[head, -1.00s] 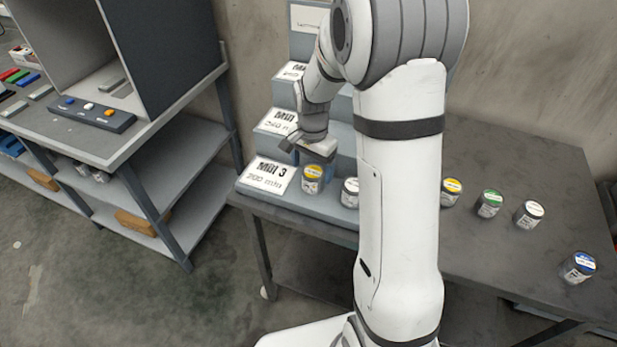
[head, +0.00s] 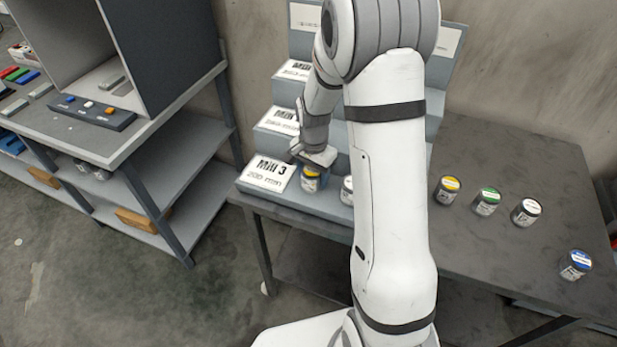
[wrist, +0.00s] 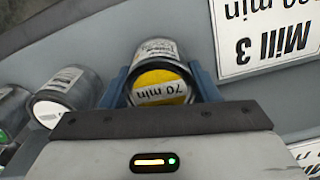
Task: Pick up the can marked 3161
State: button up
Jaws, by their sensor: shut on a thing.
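My gripper (head: 312,163) is at the lowest step of the rack, by the Mill 3 sign. In the wrist view its blue fingers (wrist: 162,82) are shut on a yellow-lidded can (wrist: 158,60), one on each side. The lid reads "70 min". The same can shows below the gripper in the head view (head: 310,182). I cannot read 3161 on this can or any other; the printing on its side is too small.
The Mill 3 sign (head: 267,172) lies left of the held can. A white-lidded can (head: 347,190) stands close on its right, partly behind my arm. Yellow (head: 447,189), green (head: 487,201), white (head: 526,211) and blue-lidded (head: 575,264) cans stand on the dark table (head: 540,170).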

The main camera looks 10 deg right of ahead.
jog(key=c, duration=0.4)
